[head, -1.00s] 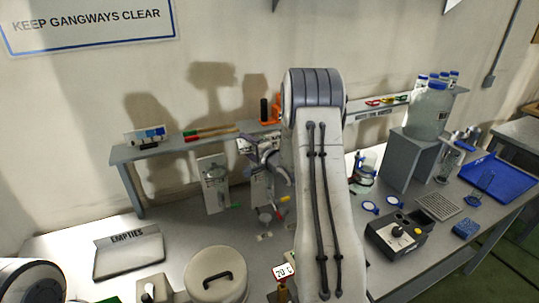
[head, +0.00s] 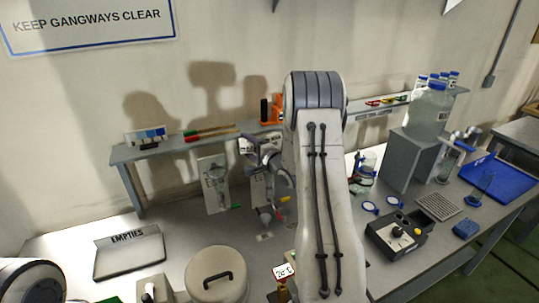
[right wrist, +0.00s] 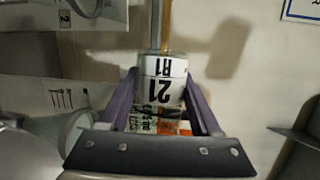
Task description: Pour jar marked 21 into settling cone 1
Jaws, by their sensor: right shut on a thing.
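The jar (right wrist: 165,78) has a white label reading 21 and R1, which appears upside down in the right wrist view. My right gripper (right wrist: 164,90) is shut on it, with a purple finger on each side. In the head view my right gripper (head: 262,148) is near the shelf's front, and my arm hides much of the jar. Two clear cone-shaped vessels stand below the shelf: a left one (head: 216,178) before a white panel and a right one (head: 264,212), partly hidden by my arm. I cannot read which is settling cone 1. My left gripper is out of view.
A shelf (head: 160,146) with pens runs along the wall. The EMPTIES tray (head: 130,255) and a lidded pot (head: 216,275) stand in front. To the right are a large bottle (head: 428,112) on a grey stand, a control box (head: 398,238) and a blue tray (head: 492,180).

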